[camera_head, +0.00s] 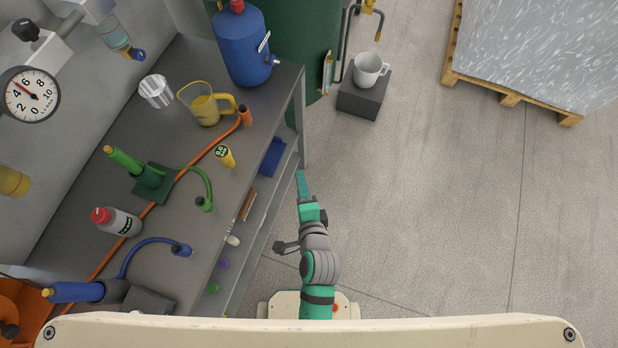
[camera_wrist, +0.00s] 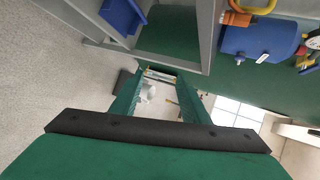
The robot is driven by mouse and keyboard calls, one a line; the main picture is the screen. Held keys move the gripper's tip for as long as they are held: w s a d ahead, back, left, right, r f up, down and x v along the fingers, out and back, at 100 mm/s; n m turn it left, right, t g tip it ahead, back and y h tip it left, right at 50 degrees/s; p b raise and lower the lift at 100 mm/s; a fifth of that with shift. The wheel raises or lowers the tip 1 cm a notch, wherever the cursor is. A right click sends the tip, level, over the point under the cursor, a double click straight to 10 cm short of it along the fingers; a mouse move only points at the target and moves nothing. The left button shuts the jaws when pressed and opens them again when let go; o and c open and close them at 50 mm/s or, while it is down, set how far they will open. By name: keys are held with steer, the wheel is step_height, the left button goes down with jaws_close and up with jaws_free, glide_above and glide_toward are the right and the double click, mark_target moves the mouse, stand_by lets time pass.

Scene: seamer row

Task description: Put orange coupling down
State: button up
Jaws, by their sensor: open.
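The orange coupling (camera_head: 246,115) is at the end of an orange hose (camera_head: 190,168) on the grey bench (camera_head: 110,262), near its right edge beside the yellow jug. An orange piece that looks like it shows at the top of the wrist view (camera_wrist: 238,18). My gripper (camera_head: 302,186) is off the bench's right side, over the aisle and apart from the coupling. In the wrist view my gripper (camera_wrist: 160,95) has its two green fingers spread, with nothing between them but background.
Green (camera_head: 203,203) and blue (camera_head: 180,250) couplings lie nearer. A blue bin (camera_head: 272,157) is on a lower shelf.

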steer(key=s+d+r+n+t+h, duration=0.1)
steer(key=s+r+n, duration=0.3)
steer(key=s+n, duration=0.4)
steer(key=s+d+r+n+t+h, duration=0.1)
steer(key=s+r+n, duration=0.3)
steer(key=s+n, duration=0.4)
steer(key=shift+s+r+t+h, duration=0.35)
steer(key=shift+s+t, duration=0.25)
steer(key=shift+s, duration=0.3)
steer(key=shift+c, duration=1.4)
steer(key=shift+w, duration=0.1)
